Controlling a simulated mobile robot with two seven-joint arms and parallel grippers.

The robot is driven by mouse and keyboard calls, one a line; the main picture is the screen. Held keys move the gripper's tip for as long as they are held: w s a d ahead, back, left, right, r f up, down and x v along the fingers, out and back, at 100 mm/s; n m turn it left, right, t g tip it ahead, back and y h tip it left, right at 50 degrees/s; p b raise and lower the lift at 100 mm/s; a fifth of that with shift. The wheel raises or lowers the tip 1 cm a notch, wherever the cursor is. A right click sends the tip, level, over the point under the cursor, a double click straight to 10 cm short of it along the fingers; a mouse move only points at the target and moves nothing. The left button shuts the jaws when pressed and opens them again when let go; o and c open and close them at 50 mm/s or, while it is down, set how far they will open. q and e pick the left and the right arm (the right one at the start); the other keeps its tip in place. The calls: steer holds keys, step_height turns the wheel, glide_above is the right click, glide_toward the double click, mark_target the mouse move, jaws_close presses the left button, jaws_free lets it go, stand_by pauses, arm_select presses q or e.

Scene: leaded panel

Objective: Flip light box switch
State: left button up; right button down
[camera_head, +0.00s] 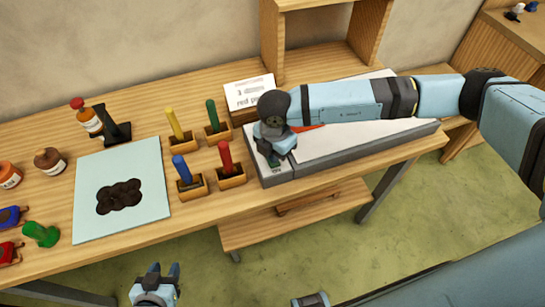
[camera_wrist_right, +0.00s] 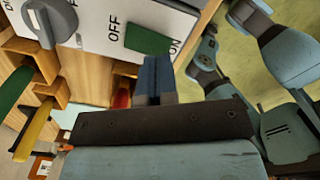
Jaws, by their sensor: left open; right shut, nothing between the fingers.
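The light box (camera_head: 360,146) is a white-topped slab with grey sides at the right of the bench. In the right wrist view its white control face carries a green rocker switch (camera_wrist_right: 148,39) between the words OFF and ON, and a grey round knob (camera_wrist_right: 52,18). My right gripper (camera_wrist_right: 155,66) is shut and empty, its fingertips right by the switch's lower edge; I cannot tell whether they touch. In the head view the right gripper (camera_head: 274,157) covers most of the control corner. My left gripper (camera_head: 160,277) is open and empty, in front of the bench.
Blue, red, yellow and green handled tools stand in wooden holders (camera_head: 232,178) left of the light box. A pale sheet (camera_head: 150,165) with a dark patch, bottles (camera_head: 86,117) and a sign card (camera_head: 250,92) are also on the bench. A wooden shelf (camera_head: 272,40) stands behind.

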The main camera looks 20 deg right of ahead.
steer(key=shift+f+b, duration=1.05)
steer(key=shift+f, duration=0.35)
stand_by(0.8)
steer(key=shift+s+r, duration=0.1)
steer(key=shift+r, duration=0.05)
steer(key=shift+r+p, duration=2)
steer(key=shift+r, duration=1.4)
